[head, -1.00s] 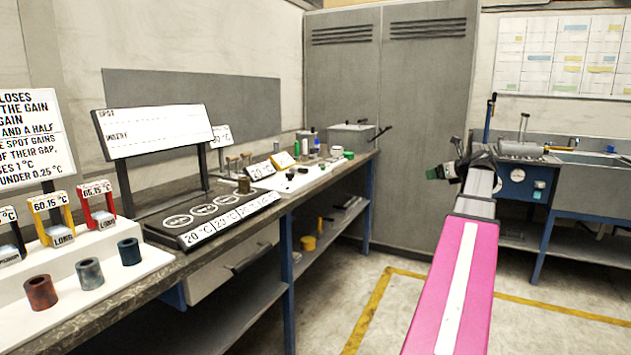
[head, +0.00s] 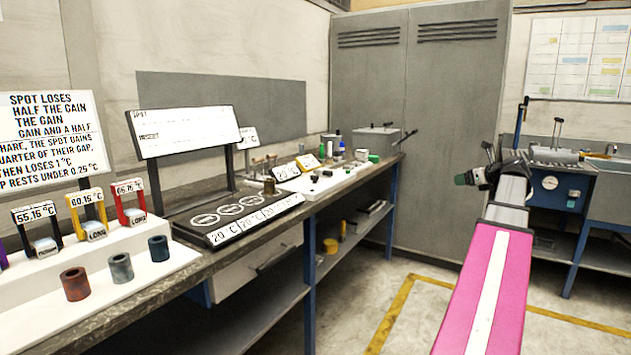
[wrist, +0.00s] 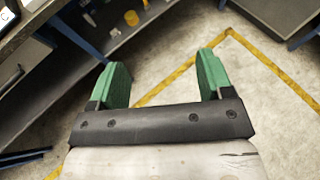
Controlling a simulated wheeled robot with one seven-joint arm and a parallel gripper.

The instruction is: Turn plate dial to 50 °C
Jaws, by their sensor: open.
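A black plate (head: 190,222) with several ringed spots lies on the bench at left centre in the head view. Its front strip (head: 250,222) shows °C readings, the first looking like 20 °C. I cannot make out a dial on this plate. A blue unit (head: 560,190) at the right has a round white dial face (head: 549,183), its marks too small to read. My gripper (head: 462,179) is in the air right of the bench, apart from the plate and the blue unit. In the wrist view my gripper (wrist: 163,72) has its green fingers apart, with nothing between them.
Coloured holders (head: 90,213) with temperature tags and several small cylinders (head: 121,267) stand on a white stand at left. Small items crowd a white tray (head: 310,183). Floor (head: 440,285) right of the bench is clear.

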